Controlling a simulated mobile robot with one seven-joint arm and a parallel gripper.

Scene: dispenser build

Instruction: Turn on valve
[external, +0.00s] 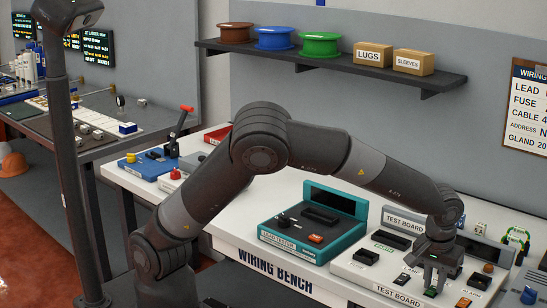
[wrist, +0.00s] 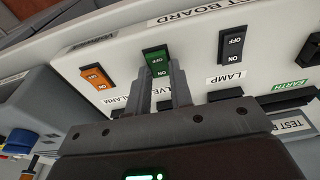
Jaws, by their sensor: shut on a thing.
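The white test board (external: 345,268) lies on the bench, and its switch panel fills much of the wrist view (wrist: 200,70). The green valve switch (wrist: 153,54) is a small rocker with OFF and ON marks, between an orange switch and a black one. My gripper (external: 433,287) is over the front of the board, pointing down. In the wrist view its narrow fingers (wrist: 161,78) are shut on the green switch, at its ON end. The fingers partly cover the switch and its VALVE label. Which way the rocker is tipped is not clear.
An orange alarm switch (wrist: 96,76) and a black lamp switch (wrist: 231,46) flank the green one closely. A teal lead tester (external: 300,225) stands left of the board. A shelf (external: 330,62) with spools and boxes hangs on the wall behind.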

